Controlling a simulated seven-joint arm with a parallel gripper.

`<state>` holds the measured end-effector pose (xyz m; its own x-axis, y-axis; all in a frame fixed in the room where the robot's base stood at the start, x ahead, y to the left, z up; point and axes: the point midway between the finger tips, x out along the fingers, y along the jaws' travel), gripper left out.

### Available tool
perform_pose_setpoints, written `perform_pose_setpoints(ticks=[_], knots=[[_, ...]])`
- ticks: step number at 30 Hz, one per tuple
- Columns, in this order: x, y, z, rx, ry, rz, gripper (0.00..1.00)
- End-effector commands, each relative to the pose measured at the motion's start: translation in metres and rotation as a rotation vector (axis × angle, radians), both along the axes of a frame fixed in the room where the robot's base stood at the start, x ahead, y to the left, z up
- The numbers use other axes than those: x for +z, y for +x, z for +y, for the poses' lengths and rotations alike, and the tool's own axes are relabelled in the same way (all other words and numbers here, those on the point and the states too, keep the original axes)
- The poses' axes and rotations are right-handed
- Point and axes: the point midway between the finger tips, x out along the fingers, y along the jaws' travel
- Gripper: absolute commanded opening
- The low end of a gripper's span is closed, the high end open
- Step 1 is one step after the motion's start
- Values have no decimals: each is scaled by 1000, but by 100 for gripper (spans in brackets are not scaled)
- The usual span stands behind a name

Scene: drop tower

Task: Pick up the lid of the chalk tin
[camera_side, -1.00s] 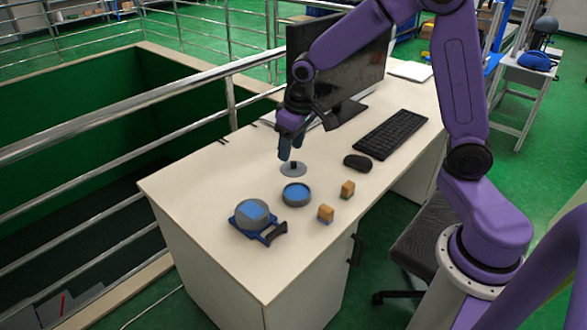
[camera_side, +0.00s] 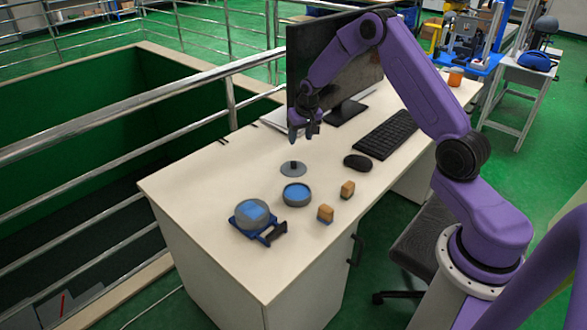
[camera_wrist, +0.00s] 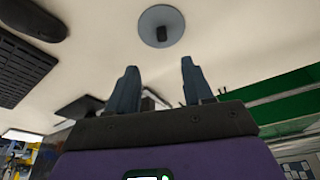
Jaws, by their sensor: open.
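The lid (camera_side: 287,172) is a flat grey disc with an upright black knob, lying on the desk. In the wrist view the lid (camera_wrist: 150,25) lies beyond my fingertips, at the top of the picture. A round grey tin (camera_side: 296,196) with blue inside, apparently the chalk tin, stands open just in front of the lid. My gripper (camera_side: 301,138) is above and behind the lid, apart from it. In the wrist view my gripper (camera_wrist: 157,65) has its two fingers spread with nothing between them.
A blue holder (camera_side: 270,238) with a round grey dish stands at the front left. Two small orange-brown blocks (camera_side: 347,189) (camera_side: 326,213) are right of the tin. A mouse (camera_side: 357,162), keyboard (camera_side: 388,136) and monitor (camera_side: 335,65) stand farther back. The desk's left part is bare.

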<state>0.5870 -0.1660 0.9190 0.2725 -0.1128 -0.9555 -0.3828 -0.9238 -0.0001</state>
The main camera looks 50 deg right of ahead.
Motion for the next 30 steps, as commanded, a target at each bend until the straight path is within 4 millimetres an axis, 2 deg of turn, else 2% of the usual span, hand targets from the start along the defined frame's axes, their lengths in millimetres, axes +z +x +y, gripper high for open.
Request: perform_pose_setpoints(ticks=[1,12,23,30], knots=[[-9,2,-1,-1,0,2,51],[-61,17,-7,2,0,1,51],[-81,24,-9,1,0,1,51],[-108,35,-10,1,0,0,51]])
